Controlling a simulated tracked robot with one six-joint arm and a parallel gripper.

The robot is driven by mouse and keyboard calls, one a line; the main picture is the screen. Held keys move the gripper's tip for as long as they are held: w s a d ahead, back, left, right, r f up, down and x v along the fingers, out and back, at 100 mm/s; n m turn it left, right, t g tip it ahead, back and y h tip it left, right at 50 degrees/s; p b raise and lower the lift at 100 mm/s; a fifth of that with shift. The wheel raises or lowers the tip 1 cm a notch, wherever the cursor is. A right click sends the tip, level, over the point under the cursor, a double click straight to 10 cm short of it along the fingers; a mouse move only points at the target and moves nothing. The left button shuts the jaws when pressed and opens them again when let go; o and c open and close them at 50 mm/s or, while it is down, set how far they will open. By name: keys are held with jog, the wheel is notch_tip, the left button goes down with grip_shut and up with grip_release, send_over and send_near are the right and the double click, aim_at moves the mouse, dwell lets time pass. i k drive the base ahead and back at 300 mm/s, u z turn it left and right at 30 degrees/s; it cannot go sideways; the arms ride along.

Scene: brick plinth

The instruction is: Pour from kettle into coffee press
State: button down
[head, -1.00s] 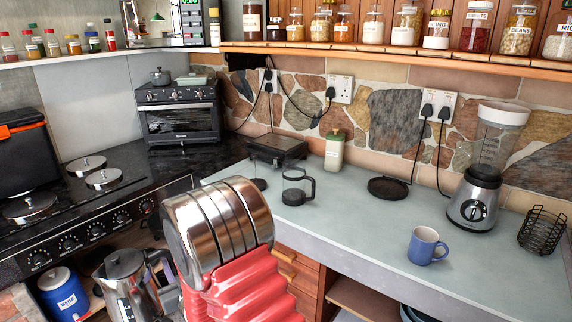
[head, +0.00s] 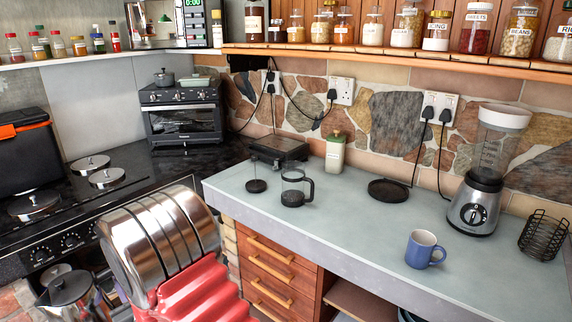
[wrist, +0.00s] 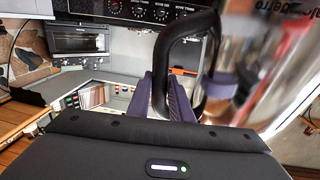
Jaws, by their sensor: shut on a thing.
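The kettle (head: 76,290) is a shiny metal vessel with a dark lid, low at the left in the head view, partly cut off by the bottom edge. In the wrist view its blurred steel body (wrist: 275,75) fills the right side, with a black loop handle (wrist: 166,55). My gripper (wrist: 168,98) has its purple fingers shut on that handle; in the head view my arm hides it. The coffee press (head: 293,190) is a glass beaker with a black handle, upright and without its lid on the grey counter (head: 345,220). It stands to the right of the kettle and apart from it.
A dark round plunger lid (head: 257,186) stands just left of the press. A green-topped bottle (head: 335,152), a black round plate (head: 388,190), a blue mug (head: 424,250) and a blender (head: 476,200) are on the counter. The stove (head: 60,215) is at the left.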

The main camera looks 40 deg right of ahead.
aim_at(293, 174)
jog(key=u, duration=0.15)
jog(key=i, duration=0.85)
jog(key=u, duration=1.75)
jog(key=i, duration=0.15)
jog(key=z, duration=2.75)
